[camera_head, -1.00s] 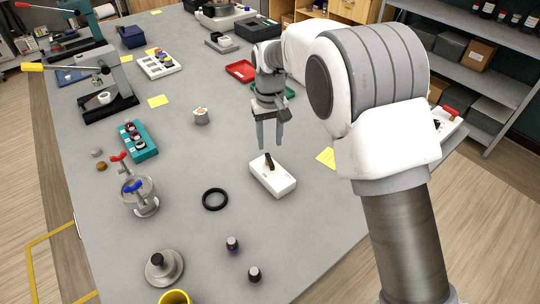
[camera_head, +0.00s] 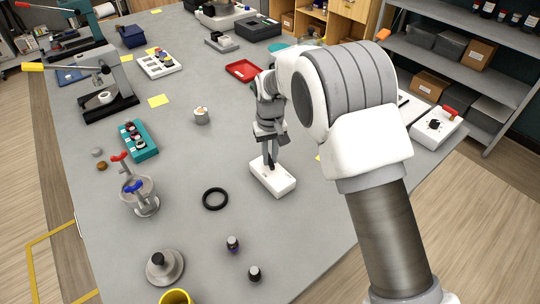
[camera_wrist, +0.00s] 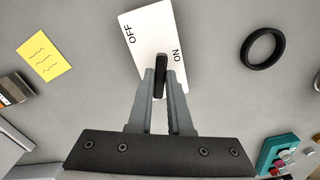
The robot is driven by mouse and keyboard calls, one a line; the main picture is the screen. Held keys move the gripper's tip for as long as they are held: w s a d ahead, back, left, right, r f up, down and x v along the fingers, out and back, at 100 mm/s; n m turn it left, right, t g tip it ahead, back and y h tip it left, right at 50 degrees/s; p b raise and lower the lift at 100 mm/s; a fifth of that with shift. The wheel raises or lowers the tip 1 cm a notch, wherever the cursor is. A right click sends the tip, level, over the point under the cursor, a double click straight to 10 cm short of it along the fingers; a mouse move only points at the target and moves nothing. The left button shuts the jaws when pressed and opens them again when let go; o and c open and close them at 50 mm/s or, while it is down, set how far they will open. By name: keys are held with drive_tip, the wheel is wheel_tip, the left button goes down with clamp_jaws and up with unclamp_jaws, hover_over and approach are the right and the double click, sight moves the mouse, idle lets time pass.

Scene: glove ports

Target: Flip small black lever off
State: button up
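The small black lever (camera_wrist: 161,75) stands out of a white switch box (camera_head: 282,186), which lies on the grey table in the middle of the head view. In the wrist view the white box top (camera_wrist: 142,32) carries the word OFF at left and ON at right. My gripper (camera_head: 271,163) points down over the box. In the wrist view its two fingers (camera_wrist: 161,78) stand close on both sides of the lever, with no clear gap, and look shut on it. The lever's base is hidden, so I cannot tell its exact tilt.
A black ring (camera_head: 215,199) lies left of the box. A teal block with knobs (camera_head: 138,140) and a metal pot with red and blue handles (camera_head: 141,196) stand further left. Two small dark bottles stand in front. A yellow note (camera_wrist: 44,55) lies near the box.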

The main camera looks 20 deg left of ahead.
clamp_jaws()
drive_tip(key=shift+w+d+n+b, duration=0.15)
drive_tip(key=shift+n+b, duration=0.2)
drive_tip(key=shift+n, duration=0.35)
drive_tip(key=n, duration=0.3)
drive_tip(key=shift+w+d, duration=0.1)
drive_tip(key=shift+w, duration=0.1)
drive_tip(key=o, duration=0.7)
unclamp_jaws()
wheel_tip(320, 180, up, 18)
drive_tip(key=shift+f, duration=0.25)
drive_tip(key=shift+d+r, duration=0.1)
